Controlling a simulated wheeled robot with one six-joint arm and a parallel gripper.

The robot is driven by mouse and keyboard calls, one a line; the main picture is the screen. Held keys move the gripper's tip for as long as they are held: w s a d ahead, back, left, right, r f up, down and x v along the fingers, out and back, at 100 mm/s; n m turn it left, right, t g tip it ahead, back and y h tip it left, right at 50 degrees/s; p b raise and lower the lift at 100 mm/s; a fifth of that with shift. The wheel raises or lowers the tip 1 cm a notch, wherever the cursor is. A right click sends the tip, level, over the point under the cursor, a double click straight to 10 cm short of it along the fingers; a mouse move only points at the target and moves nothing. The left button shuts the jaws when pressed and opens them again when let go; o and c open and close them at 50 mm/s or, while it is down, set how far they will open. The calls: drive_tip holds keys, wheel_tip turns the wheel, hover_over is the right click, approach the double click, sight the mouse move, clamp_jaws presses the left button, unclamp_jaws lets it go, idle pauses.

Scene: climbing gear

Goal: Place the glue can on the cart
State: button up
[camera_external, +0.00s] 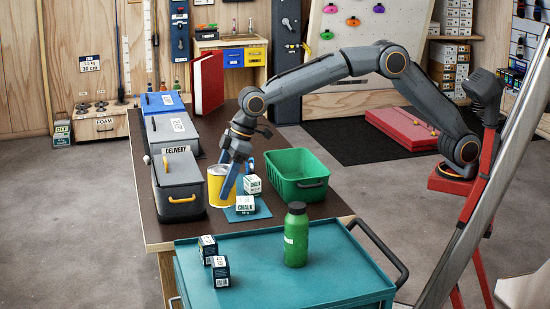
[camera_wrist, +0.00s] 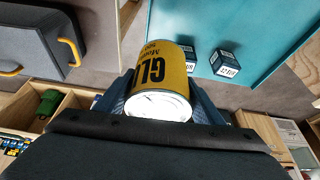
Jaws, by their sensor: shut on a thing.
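The glue can (camera_external: 215,188) is yellow with a pale top, on or just above the dark table between the delivery box and the chalk boxes. I cannot tell whether it touches the table. My gripper (camera_external: 236,188) points down at it, its blue fingers closed on it. In the wrist view the glue can (camera_wrist: 160,75), with black lettering, sits between the two fingers of my gripper (camera_wrist: 160,104). The cart (camera_external: 330,272) has a teal top and stands at the table's near end. Its teal top also shows in the wrist view (camera_wrist: 245,35).
The cart holds a green bottle (camera_external: 296,240) and two small dark boxes (camera_external: 220,270) (camera_external: 208,248). Grey delivery box (camera_external: 180,190), green crate (camera_external: 300,190) and chalk boxes (camera_external: 245,204) (camera_external: 253,184) stand close around the can.

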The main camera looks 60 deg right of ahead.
drive_tip(key=s+a+n+p, duration=0.1)
drive_tip(key=s+a, duration=0.4)
drive_tip(key=s, duration=0.3)
drive_tip(key=s+a+n+g+y+p, duration=0.15)
drive_tip(key=s+a, duration=0.25)
drive_tip(key=s, duration=0.4)
drive_tip(key=s+a+n+h, duration=0.1)
drive_tip(key=s+a, duration=0.4)
drive_tip(key=s, duration=0.3)
drive_tip(key=shift+y, duration=0.25)
wheel_tip(320, 180, down, 15)
drive_tip(key=p, duration=0.3)
drive_tip(key=shift+s+d, duration=0.15)
drive_tip(key=o, duration=1.5)
drive_tip(key=shift+f+n, duration=0.15)
drive_tip(key=shift+n, duration=0.1)
